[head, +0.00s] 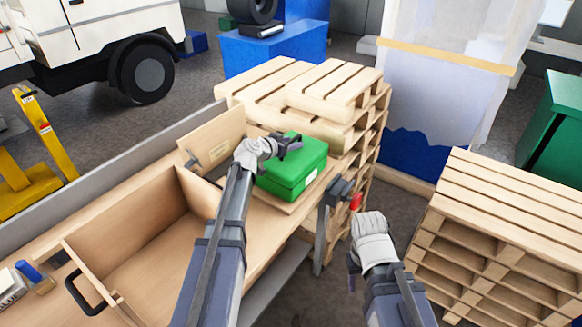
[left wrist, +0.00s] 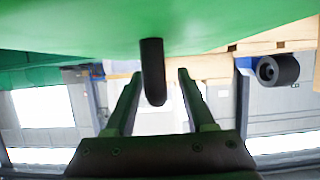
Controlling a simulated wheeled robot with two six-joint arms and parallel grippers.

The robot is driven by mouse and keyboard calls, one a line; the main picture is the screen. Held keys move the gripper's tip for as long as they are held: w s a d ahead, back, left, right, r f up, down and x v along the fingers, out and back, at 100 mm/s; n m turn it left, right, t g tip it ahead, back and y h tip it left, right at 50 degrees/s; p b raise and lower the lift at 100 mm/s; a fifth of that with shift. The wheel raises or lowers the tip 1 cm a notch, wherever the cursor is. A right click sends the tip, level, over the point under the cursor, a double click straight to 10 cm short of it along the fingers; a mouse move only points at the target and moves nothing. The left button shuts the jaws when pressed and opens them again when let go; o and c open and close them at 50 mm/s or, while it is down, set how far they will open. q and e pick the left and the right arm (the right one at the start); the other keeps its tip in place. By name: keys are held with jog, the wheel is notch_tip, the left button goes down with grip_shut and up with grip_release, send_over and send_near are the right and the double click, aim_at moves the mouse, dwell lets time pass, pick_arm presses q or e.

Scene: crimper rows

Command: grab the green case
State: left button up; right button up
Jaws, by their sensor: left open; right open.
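The green case (head: 305,165) sits on the far end of the wooden workbench, with a small white label on its near side. My left gripper (head: 290,143) is over the case's left part, open. In the left wrist view, the green case (left wrist: 150,25) fills the top, and a dark rounded bar (left wrist: 153,75), which looks like its handle, sticks out between the two spread fingers of my left gripper (left wrist: 155,75). I see a gap on each side of the bar. My right gripper (head: 352,270) is open and empty, right of the bench and apart from the case.
An open wooden compartment (head: 130,268) with raised walls lies left of my left arm. A dark clamp (head: 340,188) with a red part is at the bench's right edge. Pallet stacks stand behind the case and at right (head: 510,200). Floor shows between bench and right pallets.

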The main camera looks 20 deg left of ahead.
pick_arm(q)
grip_shut()
dwell(0.4)
jog(key=shift+r, duration=0.1)
dwell(0.9)
